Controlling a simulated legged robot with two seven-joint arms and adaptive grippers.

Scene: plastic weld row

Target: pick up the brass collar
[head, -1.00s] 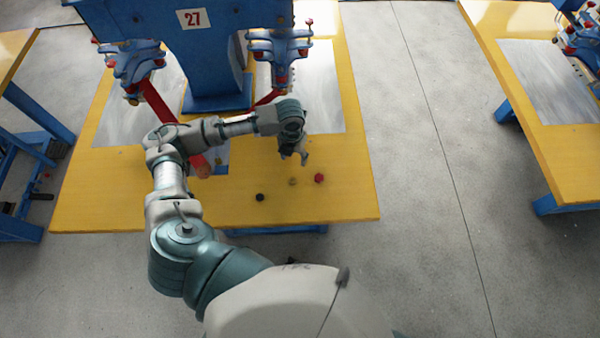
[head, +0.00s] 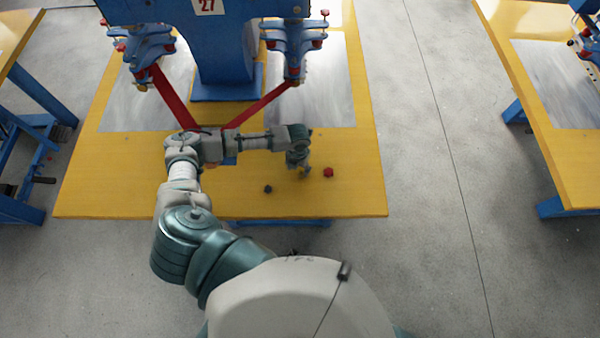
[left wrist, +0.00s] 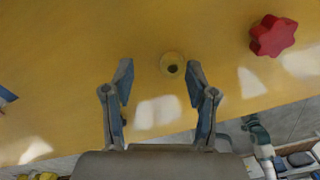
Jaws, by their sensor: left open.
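The brass collar (left wrist: 172,65) is a small yellowish ring with a dark hole. It lies on the yellow tabletop in the left wrist view, just beyond the fingertips and closer to the right-hand finger. In the head view I cannot make it out; my left gripper seems to cover it. My left gripper (head: 306,172) points down over the front part of the table in the head view. In the left wrist view its two fingers (left wrist: 159,72) are spread apart with nothing between them. My right gripper is in neither view.
A red star-shaped knob (head: 328,172) lies right of the gripper; it also shows in the left wrist view (left wrist: 273,35). A small black part (head: 268,189) lies to the left. The blue welding machine (head: 225,45) stands behind on the yellow table (head: 110,195). The front right tabletop is clear.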

